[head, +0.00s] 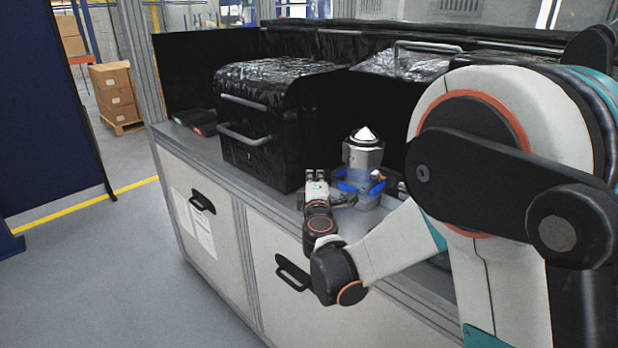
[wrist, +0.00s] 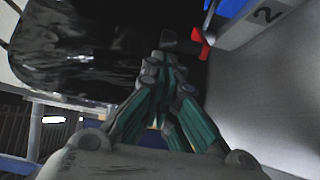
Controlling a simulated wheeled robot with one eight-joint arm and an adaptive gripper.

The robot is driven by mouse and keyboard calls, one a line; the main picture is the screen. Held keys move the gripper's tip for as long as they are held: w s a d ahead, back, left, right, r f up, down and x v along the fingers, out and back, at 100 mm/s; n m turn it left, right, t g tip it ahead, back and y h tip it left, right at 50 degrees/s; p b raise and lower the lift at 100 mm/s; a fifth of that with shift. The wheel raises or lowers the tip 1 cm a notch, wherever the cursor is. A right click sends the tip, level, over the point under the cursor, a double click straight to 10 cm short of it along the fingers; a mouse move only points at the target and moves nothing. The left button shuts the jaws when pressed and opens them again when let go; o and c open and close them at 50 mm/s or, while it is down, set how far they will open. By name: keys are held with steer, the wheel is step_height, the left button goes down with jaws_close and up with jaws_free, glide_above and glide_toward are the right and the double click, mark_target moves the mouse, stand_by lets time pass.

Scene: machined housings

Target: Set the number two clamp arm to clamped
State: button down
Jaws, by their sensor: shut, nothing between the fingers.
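A grey block marked "2" (wrist: 264,16) is at the upper right of the wrist view. A small red part (wrist: 201,42) sticks out at its left end, with a bit of blue at the top edge. I cannot tell the clamp arm's position from this. In the head view, a shiny metal housing with a pointed top (head: 362,150) stands upright in a blue fixture (head: 358,196) on the bench. My gripper (head: 316,176) is just left of the fixture.
A black wrapped box with handles (head: 262,118) stands on the grey bench (head: 186,138), left of my gripper. A second wrapped box (head: 405,62) is behind the housing. Small dark items (head: 196,122) lie at the bench's left end. The floor (head: 100,262) left of the bench is clear.

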steer(key=shift+s+d, duration=0.3)
steer(key=shift+d, duration=0.45)
steer(key=shift+d, duration=0.3)
steer(key=shift+s+d, duration=0.1)
